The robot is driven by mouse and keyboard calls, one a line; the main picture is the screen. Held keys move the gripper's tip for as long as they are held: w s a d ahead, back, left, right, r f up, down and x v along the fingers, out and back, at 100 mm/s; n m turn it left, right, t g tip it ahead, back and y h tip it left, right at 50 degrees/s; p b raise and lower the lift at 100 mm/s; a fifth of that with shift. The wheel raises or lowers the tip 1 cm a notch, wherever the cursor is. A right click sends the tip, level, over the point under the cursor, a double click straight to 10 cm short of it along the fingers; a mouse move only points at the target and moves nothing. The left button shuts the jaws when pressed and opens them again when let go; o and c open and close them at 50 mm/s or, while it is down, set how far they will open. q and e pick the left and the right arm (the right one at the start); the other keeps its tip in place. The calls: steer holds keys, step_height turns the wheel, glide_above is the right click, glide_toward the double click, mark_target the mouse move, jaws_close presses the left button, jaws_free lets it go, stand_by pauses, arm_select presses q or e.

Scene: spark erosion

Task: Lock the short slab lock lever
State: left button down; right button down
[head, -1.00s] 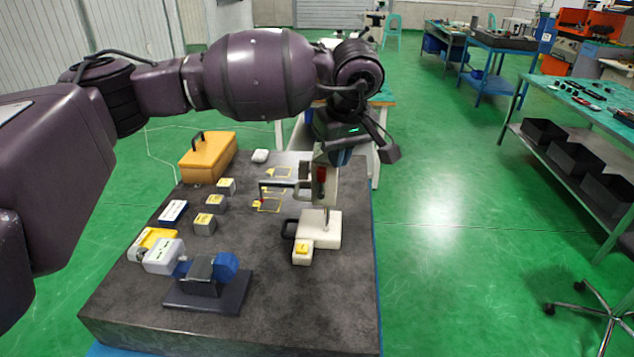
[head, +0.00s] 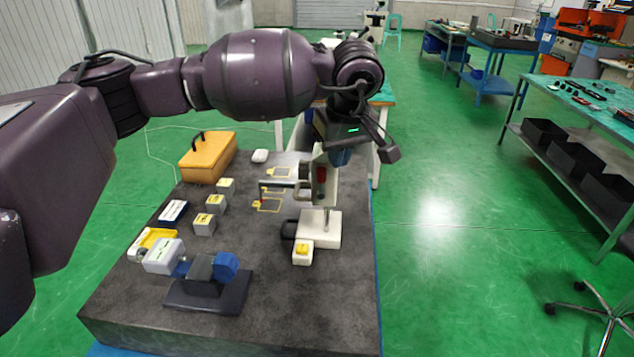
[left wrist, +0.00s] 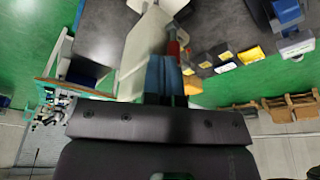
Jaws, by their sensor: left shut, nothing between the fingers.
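A white instrument stands on the dark slab, with a white base (head: 328,229), a thin metal rod and a white upper body (head: 325,192). A small red part (head: 321,174) on the upper body looks like a lever; it shows blurred in the left wrist view (left wrist: 174,47). Which part is the named lock lever, and its exact angle, I cannot tell. My left gripper (head: 341,157) is shut and empty, its blue fingertips close beside the upper body. In the left wrist view the fingertips (left wrist: 163,75) overlap the white body (left wrist: 143,52); contact is unclear. My right gripper is out of view.
A dark slab (head: 300,310) carries several small grey blocks (head: 215,203), a yellow toolbox (head: 208,157), and a blue-and-grey device (head: 205,270) at front. Right of the slab is open green floor.

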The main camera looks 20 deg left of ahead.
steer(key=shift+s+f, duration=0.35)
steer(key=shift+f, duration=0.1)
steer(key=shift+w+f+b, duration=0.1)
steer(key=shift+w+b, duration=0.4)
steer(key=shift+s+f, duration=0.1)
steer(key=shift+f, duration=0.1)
